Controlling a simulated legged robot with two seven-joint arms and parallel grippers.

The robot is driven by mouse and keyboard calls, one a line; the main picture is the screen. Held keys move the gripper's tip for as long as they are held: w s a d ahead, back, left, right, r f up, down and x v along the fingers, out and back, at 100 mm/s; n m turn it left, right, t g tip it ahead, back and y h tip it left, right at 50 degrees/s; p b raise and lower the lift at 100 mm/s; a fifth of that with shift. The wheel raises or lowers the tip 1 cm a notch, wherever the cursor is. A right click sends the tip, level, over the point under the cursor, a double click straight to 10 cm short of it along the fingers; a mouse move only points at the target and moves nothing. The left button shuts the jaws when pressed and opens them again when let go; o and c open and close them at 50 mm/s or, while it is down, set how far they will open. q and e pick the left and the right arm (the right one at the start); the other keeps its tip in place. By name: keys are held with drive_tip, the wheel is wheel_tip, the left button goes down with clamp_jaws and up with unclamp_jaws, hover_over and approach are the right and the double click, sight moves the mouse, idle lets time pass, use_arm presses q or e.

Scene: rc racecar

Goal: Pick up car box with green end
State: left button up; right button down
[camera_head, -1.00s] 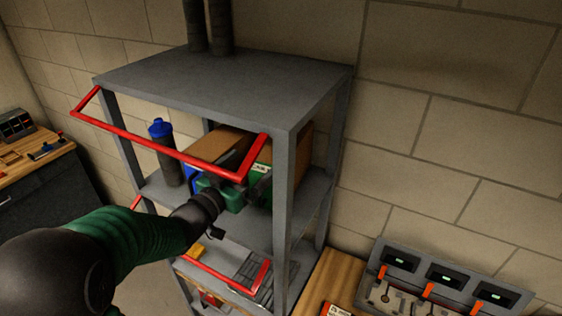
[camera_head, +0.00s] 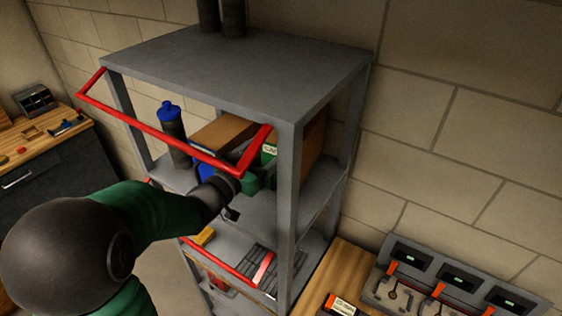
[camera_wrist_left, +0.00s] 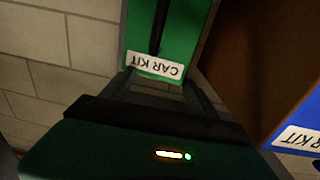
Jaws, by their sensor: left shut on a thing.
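The car box with the green end (camera_head: 269,151) stands on the upper shelf, its brown cardboard side (camera_head: 314,135) partly hidden by the shelf post. In the left wrist view its green end (camera_wrist_left: 180,25) carries a white "CAR KIT" label, upside down. My left gripper (camera_head: 252,182) reaches in from the front below the red rail and is shut on the green end. In the left wrist view my fingers (camera_wrist_left: 163,90) lie on either side of that end. My right gripper is not in view.
A car box with a blue end (camera_wrist_left: 302,122) sits beside the green one, and a dark bottle with a blue cap (camera_head: 171,131) stands further left. The red rail (camera_head: 165,135) and grey post (camera_head: 288,190) bound the opening. A wooden bench (camera_head: 335,275) is at right.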

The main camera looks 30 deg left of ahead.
use_arm(q)
drive_tip(key=shift+d+r, duration=0.1)
drive_tip(key=shift+d, duration=0.1)
drive_tip(key=c, duration=0.4)
drive_tip(key=shift+s+d, duration=0.1)
drive_tip(key=shift+s, duration=0.05)
clamp_jaws()
drive_tip(key=shift+a+r, duration=0.15)
drive_tip(key=shift+a, duration=0.1)
drive_tip(key=shift+d+r, duration=0.1)
